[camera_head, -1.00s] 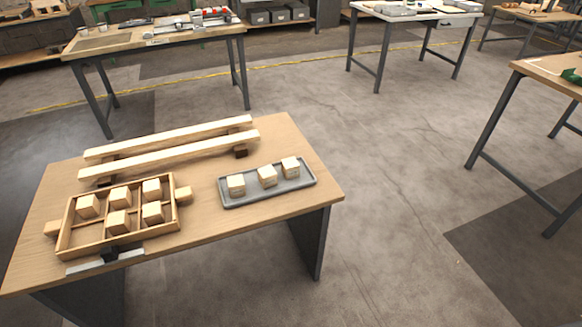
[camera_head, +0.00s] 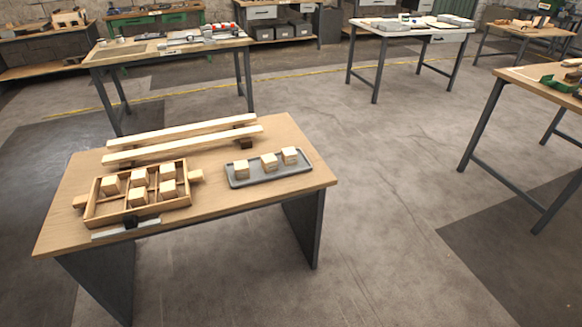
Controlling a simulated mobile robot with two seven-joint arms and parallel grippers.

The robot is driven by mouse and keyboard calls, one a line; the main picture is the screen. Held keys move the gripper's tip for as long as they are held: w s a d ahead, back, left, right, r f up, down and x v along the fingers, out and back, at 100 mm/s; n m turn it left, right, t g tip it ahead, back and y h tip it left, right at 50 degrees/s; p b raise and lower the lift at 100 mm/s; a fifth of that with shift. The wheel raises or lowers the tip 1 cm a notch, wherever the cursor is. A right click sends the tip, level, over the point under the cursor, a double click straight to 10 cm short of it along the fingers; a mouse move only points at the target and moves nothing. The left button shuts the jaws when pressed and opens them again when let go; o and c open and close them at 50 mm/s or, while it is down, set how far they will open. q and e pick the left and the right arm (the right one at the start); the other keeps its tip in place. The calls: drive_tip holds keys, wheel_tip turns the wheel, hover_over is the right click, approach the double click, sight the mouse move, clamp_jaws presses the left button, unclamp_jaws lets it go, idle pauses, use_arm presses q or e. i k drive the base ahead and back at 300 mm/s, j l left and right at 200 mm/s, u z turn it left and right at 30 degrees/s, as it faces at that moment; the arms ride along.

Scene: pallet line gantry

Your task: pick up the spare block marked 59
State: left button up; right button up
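Three light wooden blocks stand in a row on a grey tray (camera_head: 236,184) at the right of the near table: a left block (camera_head: 241,169), a middle block (camera_head: 269,161) and a right block (camera_head: 290,155). Several more wooden blocks (camera_head: 139,177) sit in a divided wooden crate (camera_head: 137,212) with side handles at the left of the table. The markings are too small to read, so I cannot tell which block is marked 59. Neither of my grippers shows in the view.
The near wooden table (camera_head: 215,205) has two long wooden rails (camera_head: 185,143) along its back. A light bar with a dark middle (camera_head: 126,228) lies at the front edge by the crate. Open floor surrounds the table; other worktables (camera_head: 170,51) stand behind and at right.

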sight(289, 155)
drive_tip(key=k+u, duration=0.1)
drive_tip(key=u, duration=1.5)
drive_tip(key=i+l, duration=0.1)
drive_tip(key=l, duration=0.6)
drive_tip(key=i+l, duration=0.1)
drive_tip(key=l, duration=0.55)
drive_tip(key=i+l, duration=0.1)
drive_tip(key=l, duration=1.3)
drive_tip(key=i+l, duration=0.15)
drive_tip(key=l, duration=0.5)
drive_tip(key=i+l, duration=0.1)
drive_tip(key=l, duration=0.6)
drive_tip(key=i+l, duration=0.1)
drive_tip(key=l, duration=0.55)
